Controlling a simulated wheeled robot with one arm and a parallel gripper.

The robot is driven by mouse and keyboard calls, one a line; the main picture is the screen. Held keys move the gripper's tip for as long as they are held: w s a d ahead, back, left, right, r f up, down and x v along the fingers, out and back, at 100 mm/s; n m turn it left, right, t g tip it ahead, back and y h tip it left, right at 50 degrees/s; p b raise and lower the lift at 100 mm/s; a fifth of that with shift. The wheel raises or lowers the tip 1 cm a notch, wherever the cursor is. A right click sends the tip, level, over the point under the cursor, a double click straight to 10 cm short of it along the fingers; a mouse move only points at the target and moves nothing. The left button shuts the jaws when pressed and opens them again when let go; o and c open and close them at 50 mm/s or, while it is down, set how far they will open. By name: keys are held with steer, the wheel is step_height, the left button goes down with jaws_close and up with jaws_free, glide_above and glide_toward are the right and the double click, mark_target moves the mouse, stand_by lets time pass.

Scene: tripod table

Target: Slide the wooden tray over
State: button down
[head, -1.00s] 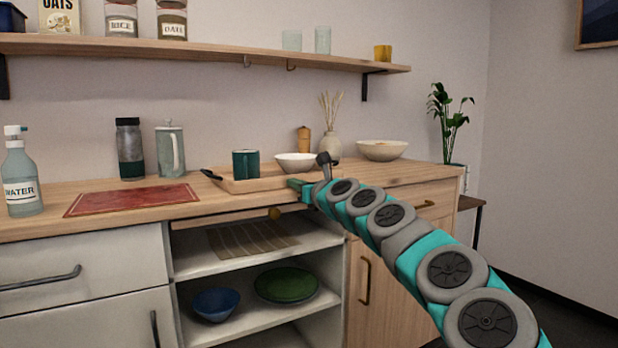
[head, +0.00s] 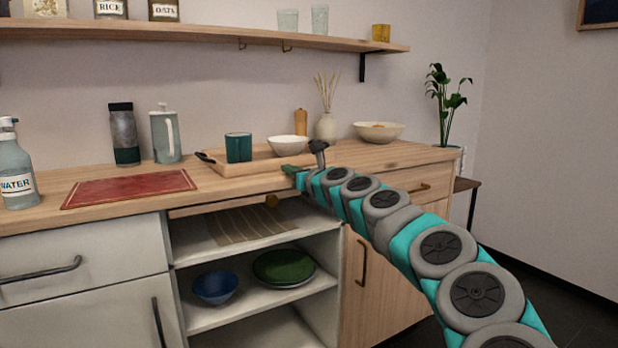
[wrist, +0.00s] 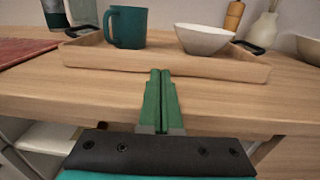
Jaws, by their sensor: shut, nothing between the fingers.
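The wooden tray (head: 228,169) lies on the wooden counter, with a dark handle at its left end. It carries a dark green mug (head: 238,147) and a white bowl (head: 287,146). In the wrist view, the tray's front wall (wrist: 215,69) runs across just ahead of my gripper (wrist: 161,72), with the mug (wrist: 126,27) and bowl (wrist: 205,39) behind it.
A red board (head: 130,188) lies left of the tray. A bottle (head: 124,135), French press (head: 166,135), pepper mill (head: 301,122), vase (head: 326,127) and wide bowl (head: 379,131) stand behind or beside it. Bare counter shows at the right end (head: 400,155). Open shelves are below.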

steer(key=v, duration=1.1)
steer(key=shift+s+d+p, duration=0.2)
steer(key=shift+p, duration=0.1)
steer(key=c, duration=1.6)
jaws_free()
